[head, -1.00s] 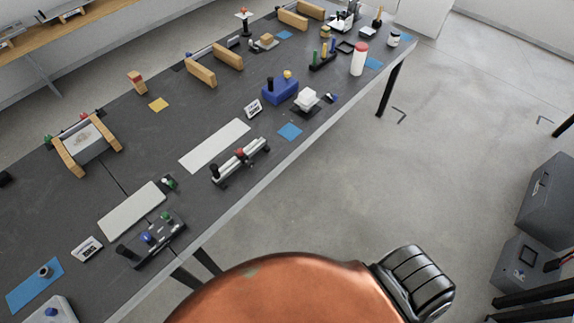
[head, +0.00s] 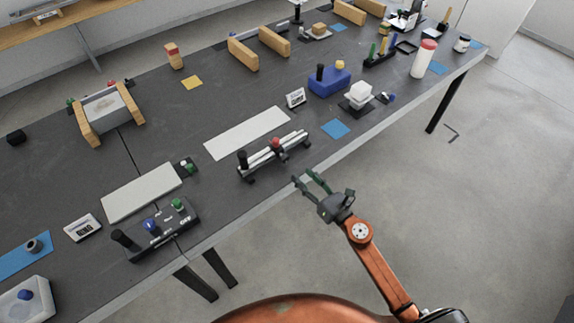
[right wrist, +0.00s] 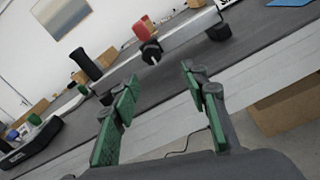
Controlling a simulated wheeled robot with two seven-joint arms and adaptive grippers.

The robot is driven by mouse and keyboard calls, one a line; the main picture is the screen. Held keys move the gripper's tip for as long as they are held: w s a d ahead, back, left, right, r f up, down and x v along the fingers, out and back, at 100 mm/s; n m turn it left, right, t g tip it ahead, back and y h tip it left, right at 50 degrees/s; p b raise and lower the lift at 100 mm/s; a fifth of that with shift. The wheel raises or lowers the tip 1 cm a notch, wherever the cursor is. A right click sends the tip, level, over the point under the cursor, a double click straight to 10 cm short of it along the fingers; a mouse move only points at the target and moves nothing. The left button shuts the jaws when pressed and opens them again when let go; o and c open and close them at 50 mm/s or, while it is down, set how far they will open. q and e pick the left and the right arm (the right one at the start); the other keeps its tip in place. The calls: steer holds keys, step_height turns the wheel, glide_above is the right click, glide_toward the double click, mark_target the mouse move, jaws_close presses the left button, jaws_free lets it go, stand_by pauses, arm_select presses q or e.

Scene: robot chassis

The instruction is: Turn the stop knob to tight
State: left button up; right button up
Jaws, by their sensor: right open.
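A silver rail device (head: 262,160) lies near the front edge of the dark bench, with a red knob (head: 276,143) on its slider and a black upright handle (head: 242,159) at its left end. No label marks the stop knob; the red knob may be it. In the right wrist view the red knob (right wrist: 142,28) stands above a black round knob (right wrist: 151,50) on the rail's near side. My right gripper (head: 305,177) is open and empty, just off the bench's front edge, its green-padded fingers (right wrist: 160,75) pointing toward the rail, apart from it. My left gripper is not in view.
A dark box (head: 155,228) with blue and green knobs stands left of the rail. A white plate (head: 246,132) lies behind the rail, and a blue mat (head: 335,129) to its right. A blue block (head: 329,81) stands farther right. The floor in front is clear.

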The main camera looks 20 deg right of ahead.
mark_target(287, 160)
steer(key=shift+n, duration=0.5)
steer(key=x, duration=0.5)
steer(key=r+x, duration=0.1)
steer(key=x, duration=0.2)
steer(key=shift+s+a+r, duration=0.15)
steer(key=shift+a, duration=0.25)
jaws_close()
